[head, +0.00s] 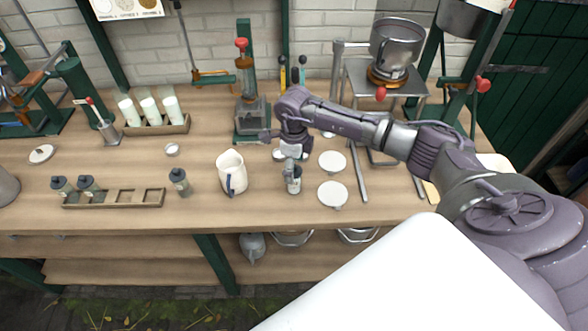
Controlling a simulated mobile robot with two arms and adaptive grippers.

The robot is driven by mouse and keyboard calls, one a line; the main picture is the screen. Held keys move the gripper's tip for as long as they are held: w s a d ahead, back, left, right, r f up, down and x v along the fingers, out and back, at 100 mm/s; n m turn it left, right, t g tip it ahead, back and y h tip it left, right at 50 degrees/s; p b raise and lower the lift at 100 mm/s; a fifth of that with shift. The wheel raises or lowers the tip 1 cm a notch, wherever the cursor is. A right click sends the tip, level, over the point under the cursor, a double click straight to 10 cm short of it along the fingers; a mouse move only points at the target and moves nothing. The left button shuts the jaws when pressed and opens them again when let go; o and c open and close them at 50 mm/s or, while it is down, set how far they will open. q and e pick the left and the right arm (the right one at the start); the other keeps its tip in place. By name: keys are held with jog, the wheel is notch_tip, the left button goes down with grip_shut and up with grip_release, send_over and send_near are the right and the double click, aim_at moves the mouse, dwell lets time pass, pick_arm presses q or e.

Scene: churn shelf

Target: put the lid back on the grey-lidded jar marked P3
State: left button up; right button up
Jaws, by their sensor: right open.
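A small dark grey jar (294,186) with a pale label stands near the table's front edge, below my right gripper (291,165). The right gripper is open and points down just over this jar's top, hiding much of it; I cannot tell whether they touch. Another dark jar (180,182) with a dark top stands alone left of the white pitcher. Two similar jars (62,186) and (89,186) stand in a wooden rack (125,198). The markings are too small to read, so I cannot tell which is P3. My left gripper is not in view.
A white pitcher (231,172) stands just left of my right gripper. Two pale discs (332,161) and (333,194) lie to its right. A round knobbed lid (42,153) lies at the far left. Two rack compartments are empty. A green press (249,105) stands behind.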

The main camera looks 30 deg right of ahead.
aim_at(297, 168)
jog(key=c, duration=0.9)
jog(key=shift+r, duration=0.15)
jog(key=shift+r, duration=0.25)
jog(key=r+b, duration=0.1)
jog(key=s+r+b, duration=0.1)
jog(key=r, duration=0.1)
jog(key=shift+d+r, duration=0.2)
jog(key=shift+r, duration=0.1)
jog(key=s+d+r+b, duration=0.1)
jog(key=s+r+b, duration=0.2)
jog(key=s+r, duration=0.3)
jog(key=shift+s+d+r, duration=0.15)
jog(key=shift+s+r, duration=0.2)
jog(key=shift+s, duration=1.95)
